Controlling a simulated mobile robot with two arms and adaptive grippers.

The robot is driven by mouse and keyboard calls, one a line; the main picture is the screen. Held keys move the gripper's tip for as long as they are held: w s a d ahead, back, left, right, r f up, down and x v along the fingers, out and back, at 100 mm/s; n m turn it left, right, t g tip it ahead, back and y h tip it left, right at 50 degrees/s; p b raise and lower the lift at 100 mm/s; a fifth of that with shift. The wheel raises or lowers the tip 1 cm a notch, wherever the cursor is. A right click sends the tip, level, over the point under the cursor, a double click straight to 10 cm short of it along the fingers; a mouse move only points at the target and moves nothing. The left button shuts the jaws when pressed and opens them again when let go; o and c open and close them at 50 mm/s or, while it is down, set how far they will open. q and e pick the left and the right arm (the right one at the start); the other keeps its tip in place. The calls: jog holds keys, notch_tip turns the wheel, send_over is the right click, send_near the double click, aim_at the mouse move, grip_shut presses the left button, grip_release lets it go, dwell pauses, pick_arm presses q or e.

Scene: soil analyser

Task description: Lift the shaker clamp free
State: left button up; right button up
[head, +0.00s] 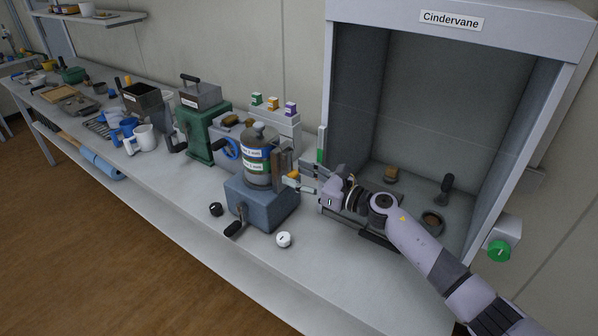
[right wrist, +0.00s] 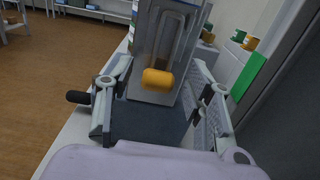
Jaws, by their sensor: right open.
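The shaker has a blue-grey base (head: 262,205) with a crank handle (head: 235,228), and a stack of sieve rings (head: 257,165) with labels stands on it. The shaker clamp (head: 281,165), a grey upright bracket, is at the right side of the stack. In the right wrist view the clamp (right wrist: 168,30) has a slot and an orange knob (right wrist: 157,80). My right gripper (head: 302,180) is open beside the clamp, coming from the right. In the wrist view its fingers (right wrist: 160,103) lie apart on either side of the knob. My left gripper is not in view.
A fume hood (head: 455,22) labelled Cindervane stands right of the shaker, with small items inside. A green machine (head: 203,135) stands to the left.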

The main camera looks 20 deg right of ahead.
jog(key=shift+a, duration=0.1)
jog(key=shift+c, duration=0.2)
grip_shut()
dwell(0.5)
